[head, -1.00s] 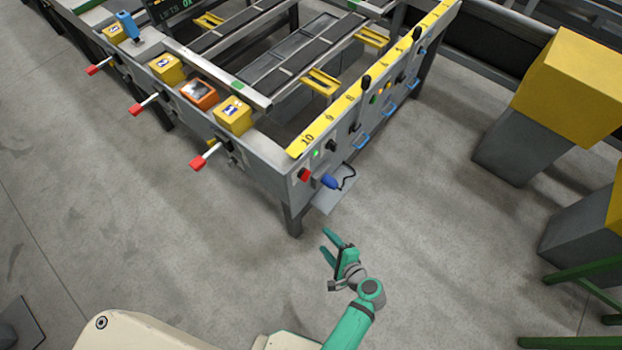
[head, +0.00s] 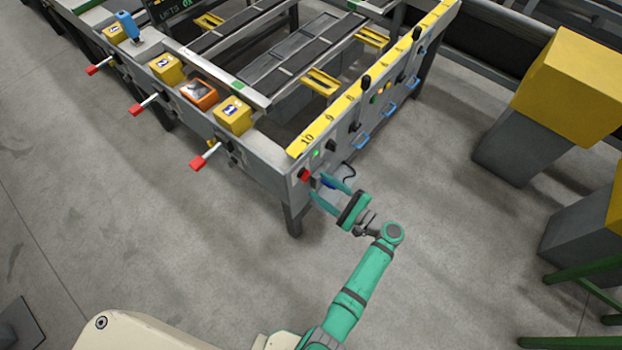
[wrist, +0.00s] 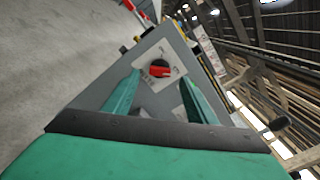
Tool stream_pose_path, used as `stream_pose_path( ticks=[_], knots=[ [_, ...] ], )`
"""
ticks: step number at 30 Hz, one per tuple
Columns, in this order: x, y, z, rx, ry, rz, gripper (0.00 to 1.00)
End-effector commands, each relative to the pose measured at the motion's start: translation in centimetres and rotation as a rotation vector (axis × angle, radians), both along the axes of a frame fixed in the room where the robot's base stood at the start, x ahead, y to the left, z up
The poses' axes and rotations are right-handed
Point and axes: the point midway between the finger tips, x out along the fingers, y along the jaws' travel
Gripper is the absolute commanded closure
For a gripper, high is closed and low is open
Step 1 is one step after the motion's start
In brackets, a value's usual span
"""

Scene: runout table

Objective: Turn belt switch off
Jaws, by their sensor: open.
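A rotary switch with a red handle on a dark round base (wrist: 160,69) sits on a pale label plate in the wrist view. Its red bar lies roughly level across that picture; the plate's marks are too small to read. In the head view a red switch (head: 304,175) shows at the near corner of the table's end panel. My gripper (head: 319,187) is open and empty, with its fingers pointing at the panel close to this switch. In the wrist view the switch appears just beyond and between the fingertips (wrist: 160,85), with no contact visible.
A green lamp (head: 315,154) and a black knob (head: 331,145) are on the same panel. Red-tipped levers (head: 198,163) stick out on the left side. Open floor lies in front.

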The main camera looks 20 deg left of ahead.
Motion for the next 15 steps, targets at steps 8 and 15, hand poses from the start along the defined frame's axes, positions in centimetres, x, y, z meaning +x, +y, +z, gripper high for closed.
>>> stream_pose_path(
  ticks=[8,15],
  knots=[
    [1.4,3.8,0.1,0.0,-0.001,0.002,0.48],
    [1.8,4.9,0.0,0.0,-0.001,-0.001,0.48]
  ],
)
